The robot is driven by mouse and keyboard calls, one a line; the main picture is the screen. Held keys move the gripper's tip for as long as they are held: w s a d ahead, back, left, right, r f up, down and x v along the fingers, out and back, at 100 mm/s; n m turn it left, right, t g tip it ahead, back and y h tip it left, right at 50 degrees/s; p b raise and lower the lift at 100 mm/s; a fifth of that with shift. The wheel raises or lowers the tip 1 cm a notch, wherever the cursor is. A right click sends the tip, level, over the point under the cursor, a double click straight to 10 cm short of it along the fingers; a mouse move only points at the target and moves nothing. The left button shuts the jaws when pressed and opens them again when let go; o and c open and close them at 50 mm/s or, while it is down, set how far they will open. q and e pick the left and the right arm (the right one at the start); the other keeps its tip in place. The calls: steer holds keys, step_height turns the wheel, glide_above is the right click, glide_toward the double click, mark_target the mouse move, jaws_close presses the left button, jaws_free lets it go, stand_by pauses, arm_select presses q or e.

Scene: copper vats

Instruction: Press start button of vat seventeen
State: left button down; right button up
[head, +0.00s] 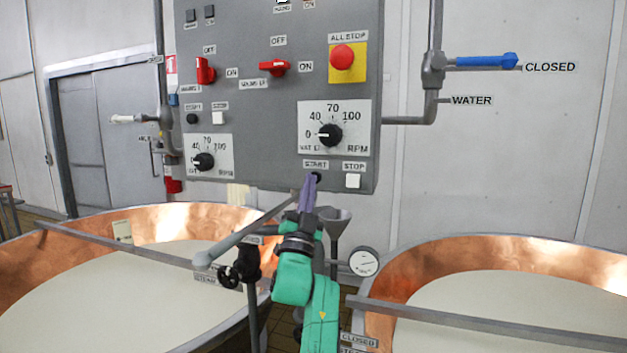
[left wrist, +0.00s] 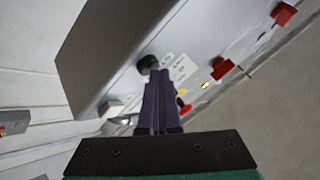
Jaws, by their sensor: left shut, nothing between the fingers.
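The grey control panel (head: 262,100) hangs between two copper vats. On its lower right, under a START label, a black start button (head: 317,177) shows just beyond my left fingertips. My left gripper (head: 311,179) is shut and empty, with its purple fingers pointing up at that button. In the left wrist view the fingertips (left wrist: 154,72) overlap the round black button (left wrist: 149,63); whether they touch cannot be told. A second black start button (head: 192,119) is on the panel's left. The vat numbers by the dials are too small to read. My right gripper is not in view.
A white stop button (head: 353,181) sits right of the near start button, below a speed dial (head: 329,134). A red all-stop button (head: 342,57) is higher up. The left vat (head: 165,218), right vat (head: 527,254), pipes and a gauge (head: 363,262) surround my arm.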

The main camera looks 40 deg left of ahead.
arm_select(q)
steer(key=shift+s+d, duration=0.3)
steer(key=shift+s, duration=0.55)
steer(key=s, duration=0.1)
steer(key=s+d+p, duration=0.1)
steer(key=s, duration=0.2)
steer(key=shift+s+d, duration=0.3)
steer(key=shift+s, duration=0.05)
steer(key=shift+f, duration=0.15)
stand_by(0.3)
